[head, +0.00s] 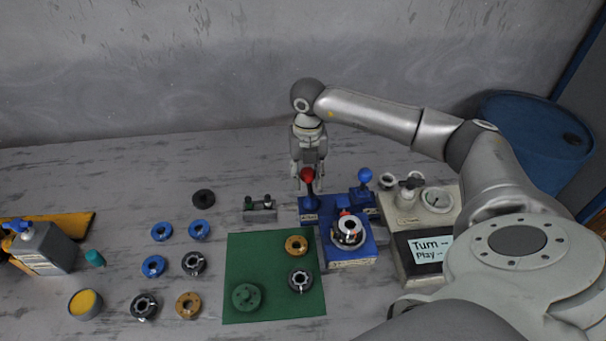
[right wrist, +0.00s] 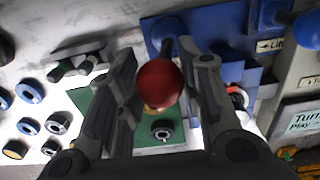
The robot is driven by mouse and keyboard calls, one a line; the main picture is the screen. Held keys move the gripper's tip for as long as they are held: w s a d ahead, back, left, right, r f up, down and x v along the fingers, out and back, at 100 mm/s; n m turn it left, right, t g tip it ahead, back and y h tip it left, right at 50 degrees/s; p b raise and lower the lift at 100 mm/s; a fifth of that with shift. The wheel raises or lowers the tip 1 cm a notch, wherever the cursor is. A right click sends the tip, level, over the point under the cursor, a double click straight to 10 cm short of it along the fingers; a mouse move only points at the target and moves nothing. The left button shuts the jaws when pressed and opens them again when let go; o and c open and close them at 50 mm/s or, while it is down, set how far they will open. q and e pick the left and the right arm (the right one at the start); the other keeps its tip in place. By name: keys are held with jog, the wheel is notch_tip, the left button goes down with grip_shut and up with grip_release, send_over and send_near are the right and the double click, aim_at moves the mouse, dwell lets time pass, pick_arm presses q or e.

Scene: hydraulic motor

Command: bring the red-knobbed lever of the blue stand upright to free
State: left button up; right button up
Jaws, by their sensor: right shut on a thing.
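The blue stand (head: 350,252) is right of the green mat in the head view, with a metal ring-shaped part (head: 348,232) on it. Its red-knobbed lever (head: 307,174) rises from the stand's back left block; the red knob also shows in the right wrist view (right wrist: 160,84). My right gripper (head: 308,172) reaches down from above, its fingers on both sides of the red knob and shut on it. The lever's shaft is mostly hidden below the knob, so its exact tilt is hard to tell. My left gripper is out of view.
A blue-knobbed lever (head: 365,176) stands close on the right. A grey box with a gauge (head: 437,199) and a "Turn / Play" sign (head: 431,248) is further right. The green mat (head: 250,310) and several loose rings lie left. A small dark green fixture (head: 262,214) is near the stand.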

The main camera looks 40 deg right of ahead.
jog(key=shift+s+d, duration=0.1)
jog(key=shift+d, duration=0.1)
dwell(0.3)
jog(key=shift+s+d, duration=0.3)
jog(key=shift+d, duration=0.2)
dwell(0.3)
jog(key=o, duration=0.7)
jog(key=shift+r, duration=0.2)
jog(key=shift+r+p, duration=2.05)
jog(key=shift+r, duration=0.85)
